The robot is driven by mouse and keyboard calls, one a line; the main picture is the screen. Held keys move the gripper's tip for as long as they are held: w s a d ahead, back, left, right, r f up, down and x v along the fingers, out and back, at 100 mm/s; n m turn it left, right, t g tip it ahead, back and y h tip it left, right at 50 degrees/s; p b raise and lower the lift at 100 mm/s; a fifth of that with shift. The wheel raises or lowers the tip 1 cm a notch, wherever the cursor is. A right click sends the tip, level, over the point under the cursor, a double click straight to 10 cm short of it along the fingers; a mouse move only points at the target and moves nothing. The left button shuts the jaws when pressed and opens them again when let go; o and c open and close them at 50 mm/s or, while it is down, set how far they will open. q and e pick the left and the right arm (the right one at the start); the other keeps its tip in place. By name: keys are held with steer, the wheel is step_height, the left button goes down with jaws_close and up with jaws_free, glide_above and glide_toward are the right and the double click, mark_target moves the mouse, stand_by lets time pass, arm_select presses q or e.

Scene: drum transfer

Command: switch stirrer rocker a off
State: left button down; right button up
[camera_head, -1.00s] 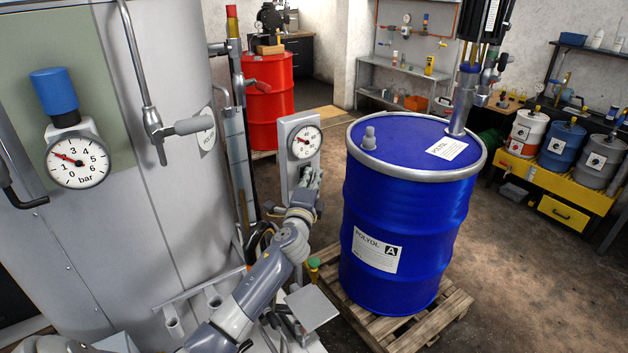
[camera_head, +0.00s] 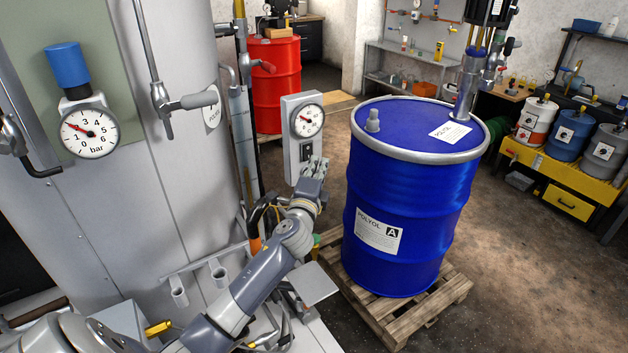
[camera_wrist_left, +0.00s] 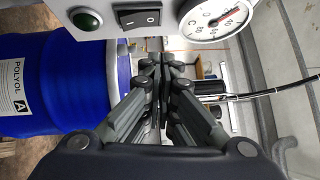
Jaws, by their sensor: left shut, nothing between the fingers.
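The stirrer rocker is a black switch (camera_wrist_left: 138,15) with line and circle marks on a grey control box (camera_head: 290,155). In the head view the rocker (camera_head: 306,151) sits below the box's round dial. I cannot tell which side is pressed in. My left gripper (camera_head: 317,163) is shut and empty, just below and right of the rocker, in front of the box's lower part. In the left wrist view its fingertips (camera_wrist_left: 153,64) are together below the rocker and apart from it. My right gripper is not in view.
A green round button (camera_wrist_left: 86,19) and a dial (camera_wrist_left: 214,18) flank the rocker in the left wrist view. A blue polyol drum A (camera_head: 408,200) stands on a pallet (camera_head: 403,325) close right of my left gripper. A grey tank (camera_head: 170,70) stands left.

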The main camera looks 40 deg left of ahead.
arm_select(q)
steer(key=s+d+r+b, duration=0.1)
steer(key=s+d, duration=0.2)
steer(key=s, duration=0.3)
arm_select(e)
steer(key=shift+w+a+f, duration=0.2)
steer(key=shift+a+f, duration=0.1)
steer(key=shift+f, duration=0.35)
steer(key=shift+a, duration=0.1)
